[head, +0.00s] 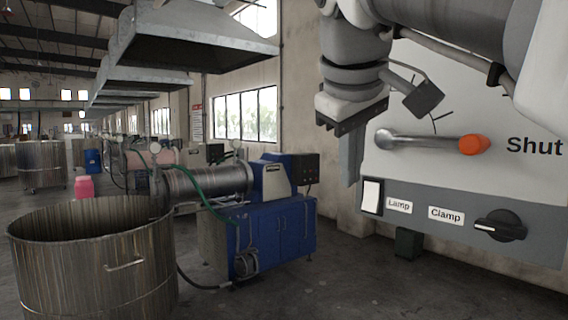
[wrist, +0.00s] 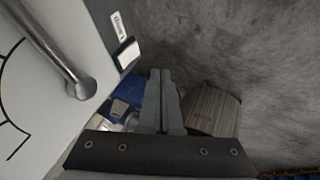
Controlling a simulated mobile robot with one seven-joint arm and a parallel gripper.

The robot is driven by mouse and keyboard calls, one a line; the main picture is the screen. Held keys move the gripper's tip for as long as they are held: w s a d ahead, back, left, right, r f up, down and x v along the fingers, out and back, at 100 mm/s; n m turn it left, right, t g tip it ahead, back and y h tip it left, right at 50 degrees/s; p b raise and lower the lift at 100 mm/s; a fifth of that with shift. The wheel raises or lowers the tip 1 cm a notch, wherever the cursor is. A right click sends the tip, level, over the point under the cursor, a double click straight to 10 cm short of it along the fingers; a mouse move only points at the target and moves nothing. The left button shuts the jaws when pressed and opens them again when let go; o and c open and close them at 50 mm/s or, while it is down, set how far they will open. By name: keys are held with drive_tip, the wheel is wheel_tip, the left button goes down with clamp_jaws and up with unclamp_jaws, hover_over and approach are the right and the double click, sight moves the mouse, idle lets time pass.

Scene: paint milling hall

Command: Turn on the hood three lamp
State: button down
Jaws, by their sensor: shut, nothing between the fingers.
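A white rocker switch (head: 372,196) labelled "Lamp" sits at the left end of the grey strip along the bottom of a panel (head: 440,90). The switch also shows in the wrist view (wrist: 128,54), at the panel's edge. My gripper (head: 350,182) is shut and empty. In the head view its fingers point down and appear just left of and above the switch. In the wrist view the closed fingertips (wrist: 160,72) lie to the right of the switch, apart from it in the picture. Whether they touch the panel cannot be told.
A lever with an orange knob (head: 474,145), marked "Shut", is above the strip. A black "Clamp" knob (head: 500,226) is right of the switch. A blue mill (head: 280,225), a large steel vat (head: 95,260) and overhead hoods (head: 190,45) stand left.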

sight(368, 197)
drive_tip(key=w+d+f, duration=0.1)
drive_tip(key=f, duration=0.1)
drive_tip(key=w+d+f, duration=0.1)
drive_tip(key=w, duration=0.1)
drive_tip(key=w+d+f, duration=0.1)
drive_tip(key=w+f, duration=0.1)
drive_tip(key=shift+w+d+f, duration=0.2)
drive_tip(key=shift+d+f, duration=0.1)
drive_tip(key=shift+f, duration=0.05)
drive_tip(key=shift+w+d+p, duration=0.25)
drive_tip(key=shift+d+p, duration=0.05)
drive_tip(key=shift+w+d+f, duration=0.15)
drive_tip(key=shift+d+f, duration=0.05)
drive_tip(key=shift+d, duration=0.05)
drive_tip(key=shift+r, duration=0.1)
